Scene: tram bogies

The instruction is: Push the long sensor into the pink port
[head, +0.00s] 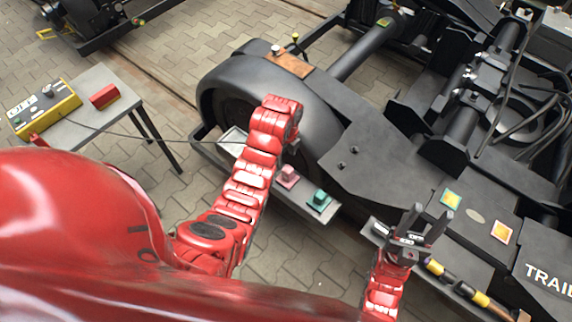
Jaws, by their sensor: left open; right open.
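The pink port (287,176) sits on a grey ledge (333,215) below the dark wheel cover, beside a teal port (319,200). A dark rod-like part with yellow bands (455,282), which may be the long sensor, lies on the right-hand ledge; I cannot tell whether it is one piece or two. My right gripper (418,222) is open, with its dark fingers up, left of and above this part. My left gripper (293,146) is mostly hidden behind its red wrist, above and beyond the pink port. I see nothing held in either gripper.
The black bogie frame (375,160) fills the right side. A grey side table (95,110) holds a yellow-edged box (45,107) and a red block (104,96). A thin cable runs from the table towards the ledge. Paved floor (190,60) lies between table and bogie.

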